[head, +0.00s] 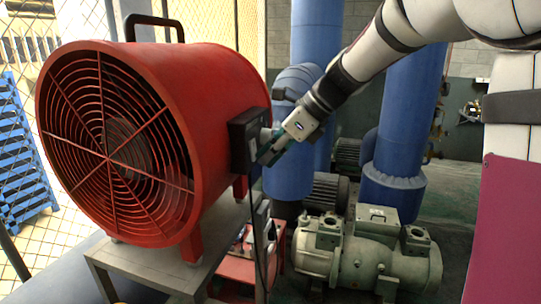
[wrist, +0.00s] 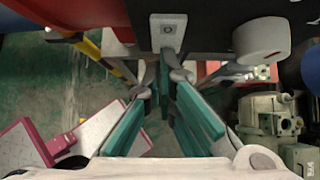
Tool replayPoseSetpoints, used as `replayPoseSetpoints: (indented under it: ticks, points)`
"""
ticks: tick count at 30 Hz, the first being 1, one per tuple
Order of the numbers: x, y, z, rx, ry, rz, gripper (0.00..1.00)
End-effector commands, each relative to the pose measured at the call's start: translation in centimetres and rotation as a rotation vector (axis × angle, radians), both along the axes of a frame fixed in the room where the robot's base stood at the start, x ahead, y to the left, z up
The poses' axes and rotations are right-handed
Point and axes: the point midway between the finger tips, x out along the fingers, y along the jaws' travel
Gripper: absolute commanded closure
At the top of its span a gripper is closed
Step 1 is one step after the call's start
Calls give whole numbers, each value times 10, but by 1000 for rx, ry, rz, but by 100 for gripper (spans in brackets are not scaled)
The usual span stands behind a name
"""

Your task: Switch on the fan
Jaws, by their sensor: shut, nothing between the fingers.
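The red drum fan (head: 190,100) stands on a metal stand at the left of the head view, its round grille facing left and forward. A black control box (head: 241,145) is fixed to its right side. In the wrist view the dark box crosses the top, with a small pale switch plate (wrist: 168,28) and a round white knob (wrist: 262,40) to its right. My gripper (head: 263,158) has teal fingers, shut and empty, close to the box. In the wrist view the fingertips (wrist: 165,72) are just below the switch plate; I cannot tell whether they touch it.
The metal stand (head: 150,268) carries the fan. A grey-green pump or compressor (head: 365,255) stands at the lower right. Thick blue pipes (head: 315,40) rise behind my arm. A wire fence and blue pallets (head: 22,150) are at the left.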

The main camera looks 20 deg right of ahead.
Motion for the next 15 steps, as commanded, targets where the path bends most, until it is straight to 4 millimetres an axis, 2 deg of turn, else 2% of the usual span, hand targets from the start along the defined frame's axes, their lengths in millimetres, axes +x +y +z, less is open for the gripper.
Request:
replayPoseSetpoints:
  ticks: [1,15]
  points:
    - [3,1,-5,27,-16,-4,100]
    - [1,2,5,30,-21,-1,100]
